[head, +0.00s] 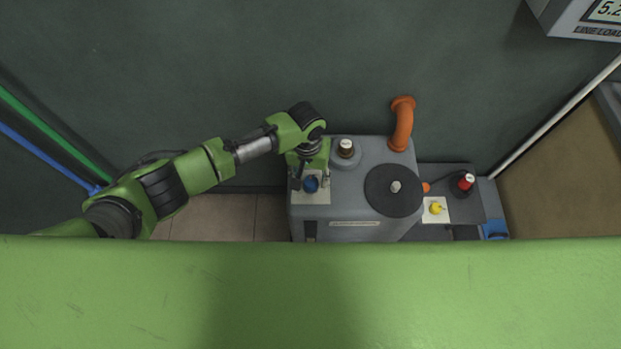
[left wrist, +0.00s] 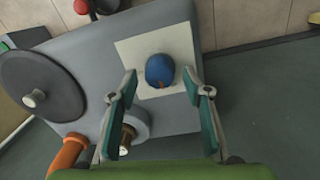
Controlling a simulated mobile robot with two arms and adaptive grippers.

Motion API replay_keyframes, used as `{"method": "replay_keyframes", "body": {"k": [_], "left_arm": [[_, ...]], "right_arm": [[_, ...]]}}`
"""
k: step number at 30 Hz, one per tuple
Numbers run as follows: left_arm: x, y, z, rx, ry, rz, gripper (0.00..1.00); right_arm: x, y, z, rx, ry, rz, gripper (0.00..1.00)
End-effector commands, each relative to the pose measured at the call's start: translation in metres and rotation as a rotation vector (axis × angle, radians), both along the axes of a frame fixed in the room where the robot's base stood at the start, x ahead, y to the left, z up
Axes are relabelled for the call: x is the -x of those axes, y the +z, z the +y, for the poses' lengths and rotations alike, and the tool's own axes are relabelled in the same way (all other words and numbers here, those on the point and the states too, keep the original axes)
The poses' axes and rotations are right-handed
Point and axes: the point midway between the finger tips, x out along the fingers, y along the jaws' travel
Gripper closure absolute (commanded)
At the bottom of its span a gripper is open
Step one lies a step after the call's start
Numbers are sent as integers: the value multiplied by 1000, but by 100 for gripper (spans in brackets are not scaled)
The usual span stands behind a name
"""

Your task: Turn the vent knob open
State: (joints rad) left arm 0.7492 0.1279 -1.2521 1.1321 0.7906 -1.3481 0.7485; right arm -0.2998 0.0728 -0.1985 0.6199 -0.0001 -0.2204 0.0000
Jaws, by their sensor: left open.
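The blue knob (head: 311,184) sits on a pale square plate (head: 322,198) at the left end of the grey machine (head: 345,212). My left gripper (head: 308,178) is above the knob at that end. In the left wrist view its two fingers (left wrist: 157,84) are spread wide, one on each side of the knob, with gaps between. I cannot tell the height of the fingertips over the plate. My right gripper is not in view.
On the machine are a brown-and-white cap (head: 346,148), a dark disc (head: 392,191) and an orange pipe (head: 402,124). To the right are a yellow knob (head: 436,208) and a red knob (head: 466,182). A wall is behind; open floor lies left.

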Motion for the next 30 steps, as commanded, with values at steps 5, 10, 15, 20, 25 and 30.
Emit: {"method": "replay_keyframes", "body": {"k": [5, 10, 15, 20, 25, 30], "left_arm": [[0, -9, -1, 1, 0, 0, 55], [0, -10, -1, 1, 0, -1, 55], [0, -10, -1, 1, 0, -1, 78], [0, -10, -1, 1, 0, -1, 94], [0, -9, -1, 1, -9, -1, 94], [0, -9, -1, 2, -58, 0, 93]], "right_arm": [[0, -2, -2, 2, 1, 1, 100], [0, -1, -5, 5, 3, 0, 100], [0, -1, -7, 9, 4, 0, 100], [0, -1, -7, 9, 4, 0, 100], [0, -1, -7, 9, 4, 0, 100], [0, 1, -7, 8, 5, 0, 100]]}}
